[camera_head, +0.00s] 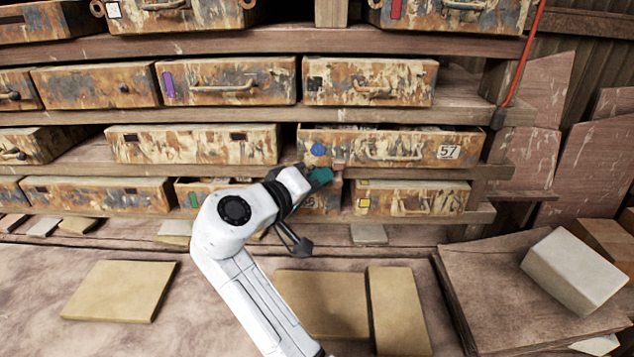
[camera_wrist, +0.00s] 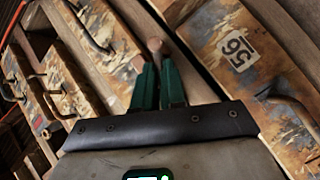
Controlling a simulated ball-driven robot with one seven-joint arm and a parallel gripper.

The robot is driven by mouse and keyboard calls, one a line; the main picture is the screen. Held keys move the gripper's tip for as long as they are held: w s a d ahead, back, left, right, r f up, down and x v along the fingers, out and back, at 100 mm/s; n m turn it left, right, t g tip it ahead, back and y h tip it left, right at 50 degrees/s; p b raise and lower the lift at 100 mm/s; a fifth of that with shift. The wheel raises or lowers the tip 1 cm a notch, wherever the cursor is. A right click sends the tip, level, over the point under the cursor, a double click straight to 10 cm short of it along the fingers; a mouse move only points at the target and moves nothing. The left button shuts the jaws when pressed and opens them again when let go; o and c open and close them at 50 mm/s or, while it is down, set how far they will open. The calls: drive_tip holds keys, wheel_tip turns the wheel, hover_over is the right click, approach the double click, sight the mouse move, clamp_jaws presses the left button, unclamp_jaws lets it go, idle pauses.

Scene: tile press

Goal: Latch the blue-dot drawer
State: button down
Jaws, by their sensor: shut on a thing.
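The blue-dot drawer (camera_head: 425,142) is a rust-stained box on the third shelf down in the head view. It has a blue dot (camera_head: 318,149) at its left, a bar handle and a "57" label. Its front stands out past the drawer on its left, and its open top shows a little. A small brown wooden piece (camera_head: 339,167) sits by its lower left edge; it also shows in the wrist view (camera_wrist: 156,46). My gripper (camera_head: 328,174) is shut on this piece with its green fingers (camera_wrist: 158,82). The fingers hide part of its contact.
A yellow-marked drawer (camera_head: 412,197) sits below the blue-dot drawer. Several tan tiles (camera_head: 120,290) lie on the bench, and a pale block (camera_head: 573,268) stands on a board at right.

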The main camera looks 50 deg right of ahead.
drive_tip(key=c, duration=1.2)
unclamp_jaws()
drive_tip(key=a+r+b, duration=0.1)
drive_tip(key=a, duration=0.9)
drive_tip(key=shift+a+r+b, duration=0.35)
drive_tip(key=shift+b, duration=0.05)
